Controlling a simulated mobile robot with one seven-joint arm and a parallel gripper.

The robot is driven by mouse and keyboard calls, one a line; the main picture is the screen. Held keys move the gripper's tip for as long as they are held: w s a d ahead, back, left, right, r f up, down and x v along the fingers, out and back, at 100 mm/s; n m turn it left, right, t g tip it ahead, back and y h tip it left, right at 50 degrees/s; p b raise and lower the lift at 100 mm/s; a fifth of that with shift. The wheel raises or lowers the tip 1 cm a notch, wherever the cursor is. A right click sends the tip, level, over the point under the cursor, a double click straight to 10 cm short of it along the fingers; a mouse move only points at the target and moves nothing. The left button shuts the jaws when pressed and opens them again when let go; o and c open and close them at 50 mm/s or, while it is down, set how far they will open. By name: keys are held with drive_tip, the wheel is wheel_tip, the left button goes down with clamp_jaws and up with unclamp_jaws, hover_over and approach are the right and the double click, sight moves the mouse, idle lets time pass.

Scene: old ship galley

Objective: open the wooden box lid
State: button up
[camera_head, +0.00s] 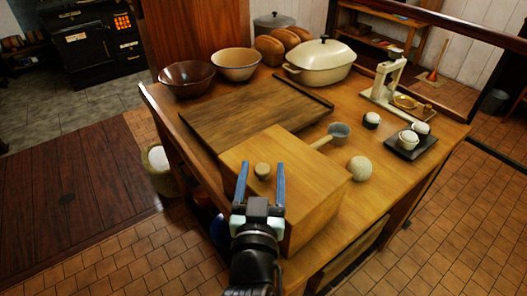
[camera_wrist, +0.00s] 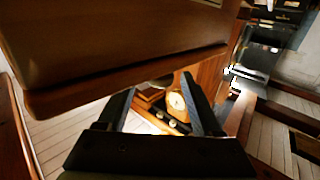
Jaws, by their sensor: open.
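The wooden box (camera_head: 318,225) stands on the near part of the wooden table, its flat lid (camera_head: 300,165) lying shut on top. A small round wooden knob (camera_head: 262,170) sits on the lid toward its left side. My gripper (camera_head: 261,168) is open, its two blue fingers pointing away from me over the near left of the box. In the head view the knob shows between the fingertips; I cannot tell whether they touch it or hover above. In the wrist view the gripper (camera_wrist: 163,92) has a clear gap between its fingers, with a large brown wooden surface (camera_wrist: 110,45) close by.
A dark wooden board (camera_head: 240,110) lies behind the box. A ladle (camera_head: 338,132) and a round pale item (camera_head: 360,168) are close to its right. Bowls (camera_head: 187,78), a cream lidded pot (camera_head: 322,60) and a scale (camera_head: 390,80) stand farther back.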

sight(263, 164)
drive_tip(key=shift+w+d+p, duration=0.15)
drive_tip(key=shift+w+p, duration=0.15)
drive_tip(key=shift+w, duration=1.9)
clamp_jaws()
